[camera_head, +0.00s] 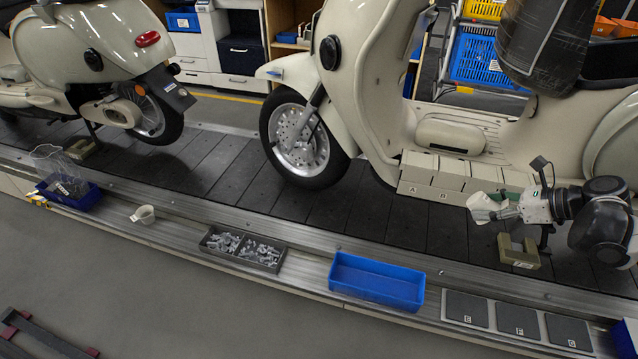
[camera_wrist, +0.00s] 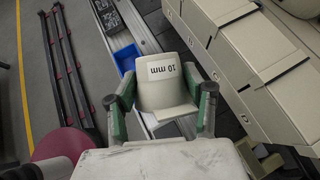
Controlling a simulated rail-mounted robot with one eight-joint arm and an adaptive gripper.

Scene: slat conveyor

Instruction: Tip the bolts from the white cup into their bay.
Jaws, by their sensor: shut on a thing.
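My gripper (camera_head: 505,207) is at the right, above the conveyor edge beside the scooter. It is shut on a white cup (camera_head: 481,205), which looks tilted there. In the wrist view the cup (camera_wrist: 165,78) sits between the green finger pads and bears a "10 mm" label. Its inside is hidden, so I cannot tell whether bolts are in it. A grey divided tray (camera_head: 243,265) on the front ledge holds metal fasteners in two compartments. Which bay matches the cup is not clear.
A blue bin (camera_head: 378,291) on the ledge looks empty. Dark lettered pads (camera_head: 516,320) lie right of it. Lettered cream boxes (camera_head: 432,178) line the scooter's side near my gripper.

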